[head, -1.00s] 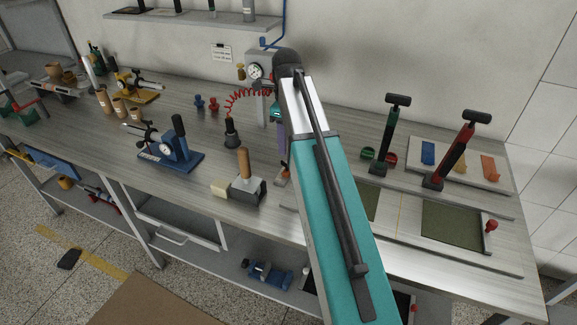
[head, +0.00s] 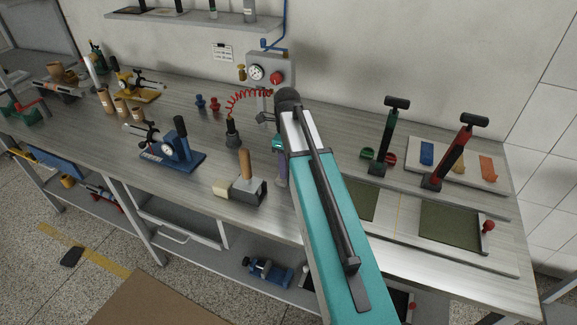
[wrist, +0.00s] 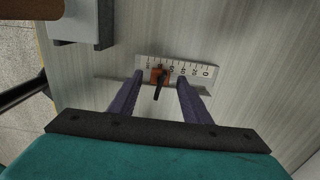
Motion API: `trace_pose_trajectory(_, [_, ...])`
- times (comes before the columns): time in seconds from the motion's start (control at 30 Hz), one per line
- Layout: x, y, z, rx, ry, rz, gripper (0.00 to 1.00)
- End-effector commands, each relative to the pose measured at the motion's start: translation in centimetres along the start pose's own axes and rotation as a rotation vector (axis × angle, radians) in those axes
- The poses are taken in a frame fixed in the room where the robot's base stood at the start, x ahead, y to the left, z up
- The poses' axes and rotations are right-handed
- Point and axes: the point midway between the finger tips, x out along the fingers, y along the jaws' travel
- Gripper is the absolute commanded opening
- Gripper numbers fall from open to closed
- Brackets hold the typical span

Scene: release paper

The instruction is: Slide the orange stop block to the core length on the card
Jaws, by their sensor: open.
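In the wrist view the orange stop block (wrist: 160,76) sits on a white scale (wrist: 192,70), with 0 at the right end and numbers rising leftward. A dark knob sticks out of the block toward my gripper. My gripper (wrist: 160,82) is open, its two purple fingers on either side of the block, with a visible gap at the right finger; contact at the left one is unclear. In the head view my arm hides the block, and one purple finger shows beside the arm. A small white card (head: 222,52) hangs on the wall, its text too small to read.
A block with a wooden handle (head: 243,182) stands left of my gripper, near the bench front edge. A blue device with a dial (head: 172,152) is farther left. A gauge panel (head: 267,74) with a red coiled hose is behind. Green mats (head: 450,225) lie to the right.

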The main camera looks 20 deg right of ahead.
Motion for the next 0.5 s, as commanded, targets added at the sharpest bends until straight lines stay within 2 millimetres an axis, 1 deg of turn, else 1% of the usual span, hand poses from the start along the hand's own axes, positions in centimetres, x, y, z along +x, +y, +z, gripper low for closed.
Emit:
trace_pose_trajectory(0.2, [1.1, 0.02, -0.06, 0.001, 0.0, 0.001, 0.44])
trace_pose_trajectory(0.5, [1.3, -0.02, -0.07, 0.001, 0.0, 0.0, 0.44])
